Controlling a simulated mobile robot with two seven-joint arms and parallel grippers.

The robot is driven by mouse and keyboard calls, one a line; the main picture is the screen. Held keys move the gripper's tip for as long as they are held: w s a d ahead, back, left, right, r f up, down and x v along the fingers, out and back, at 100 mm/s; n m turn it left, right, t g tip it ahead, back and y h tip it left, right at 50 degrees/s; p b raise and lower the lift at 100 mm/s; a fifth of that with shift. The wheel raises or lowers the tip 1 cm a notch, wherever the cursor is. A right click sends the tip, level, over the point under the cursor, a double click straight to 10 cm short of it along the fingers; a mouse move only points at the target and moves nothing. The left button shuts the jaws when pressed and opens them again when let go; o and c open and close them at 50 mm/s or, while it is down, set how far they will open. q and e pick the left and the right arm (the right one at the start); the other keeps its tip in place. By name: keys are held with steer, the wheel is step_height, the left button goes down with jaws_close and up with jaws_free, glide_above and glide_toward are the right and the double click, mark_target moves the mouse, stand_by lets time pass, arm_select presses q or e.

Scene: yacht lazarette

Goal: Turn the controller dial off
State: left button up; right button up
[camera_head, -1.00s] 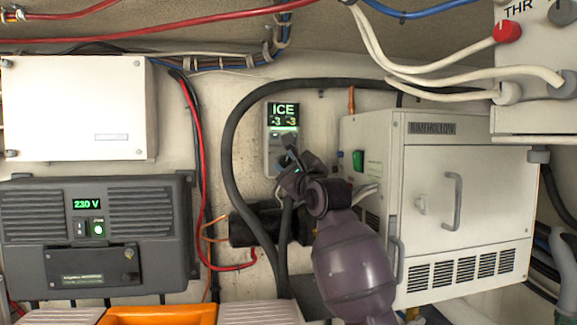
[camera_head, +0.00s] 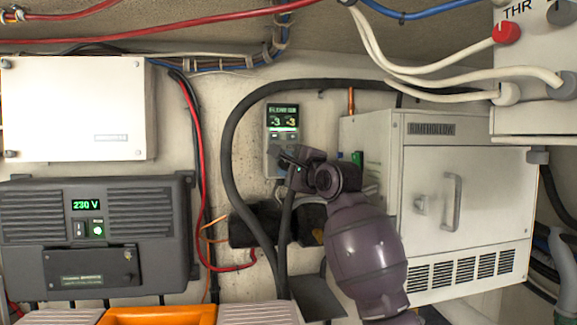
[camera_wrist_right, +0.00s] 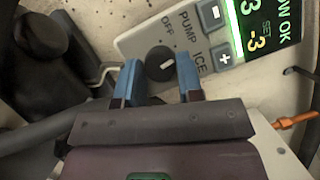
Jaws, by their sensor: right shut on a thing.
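The controller (camera_head: 282,133) is a small pale panel with a lit display on the back wall. In the right wrist view its black dial (camera_wrist_right: 160,64) sits among the labels OFF, PUMP and ICE, beside plus and minus buttons. The dial's white mark points right, roughly toward ICE. My right gripper (camera_wrist_right: 158,82) is shut on the dial, with blue fingertips on either side of it. In the head view the gripper (camera_head: 284,166) covers the controller's lower part, so the dial is hidden there. My left gripper is not in view.
A white cabinet (camera_head: 425,235) with a handle stands right of the controller, close to my right arm. A black hose (camera_head: 229,150) loops around the controller's left and top. A dark 230 V unit (camera_head: 95,240) and a white box (camera_head: 75,105) are at left.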

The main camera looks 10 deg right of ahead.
steer(key=n+g, duration=0.1)
steer(key=n, duration=0.1)
steer(key=n+g, duration=0.1)
steer(key=n, duration=0.2)
steer(key=shift+r+h, duration=0.15)
steer(key=shift+h, duration=0.25)
steer(key=n+h, duration=0.1)
steer(key=n, duration=0.1)
steer(key=n+g+h, duration=0.1)
steer(key=n, duration=0.2)
steer(key=shift+r, duration=0.15)
steer(key=o, duration=0.9)
arm_select(q)
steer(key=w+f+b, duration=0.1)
steer(key=b, duration=0.1)
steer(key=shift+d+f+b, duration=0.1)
steer(key=shift+b, duration=0.25)
arm_select(e)
steer(key=v, duration=1)
steer(key=shift+s+r, duration=0.35)
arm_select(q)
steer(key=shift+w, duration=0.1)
